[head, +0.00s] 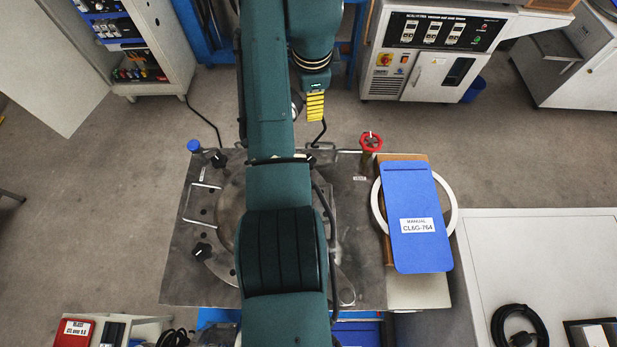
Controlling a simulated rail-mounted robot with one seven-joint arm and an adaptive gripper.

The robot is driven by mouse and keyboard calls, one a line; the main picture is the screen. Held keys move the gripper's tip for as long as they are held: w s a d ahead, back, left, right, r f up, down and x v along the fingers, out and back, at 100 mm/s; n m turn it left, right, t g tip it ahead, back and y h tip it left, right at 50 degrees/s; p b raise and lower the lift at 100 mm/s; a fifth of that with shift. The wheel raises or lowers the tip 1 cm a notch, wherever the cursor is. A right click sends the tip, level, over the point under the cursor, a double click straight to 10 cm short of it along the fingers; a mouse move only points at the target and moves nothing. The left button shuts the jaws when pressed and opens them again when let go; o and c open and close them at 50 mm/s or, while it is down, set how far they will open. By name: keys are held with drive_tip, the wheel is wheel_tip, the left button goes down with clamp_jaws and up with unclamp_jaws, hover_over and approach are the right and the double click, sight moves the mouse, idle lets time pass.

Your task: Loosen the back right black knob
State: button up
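Two black knobs show on the left part of the metal testing machine's top (180,285). One black knob (191,161) is at the far left, and another black knob (202,250) is nearer on the left. My arm covers the middle of the machine, and I cannot make out a back right black knob. The end of my arm with my gripper (315,106) is above and beyond the machine's far edge. A yellow ribbed part shows there; the finger opening cannot be made out. I see nothing held in it.
A red valve wheel (371,141) and a blue cap (194,146) stand at the far edge. A blue manual (415,190) lies over a white ring (449,210) at right. A control cabinet (435,60) stands behind. Floor is free to the left.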

drive_tip(key=s+f+g+b, duration=0.1)
drive_tip(key=f+b, duration=0.1)
drive_tip(key=f, duration=0.5)
drive_tip(key=s+f+m+b, duration=0.1)
drive_tip(key=f+b, duration=0.1)
drive_tip(key=f, duration=0.5)
drive_tip(key=s+f+m+g+b, duration=0.1)
drive_tip(key=f+b, duration=0.1)
drive_tip(key=f, duration=0.5)
drive_tip(key=shift+s+a+g, duration=0.25)
drive_tip(key=shift+s+g, duration=0.05)
drive_tip(key=shift+s, duration=0.1)
drive_tip(key=c, duration=1.2)
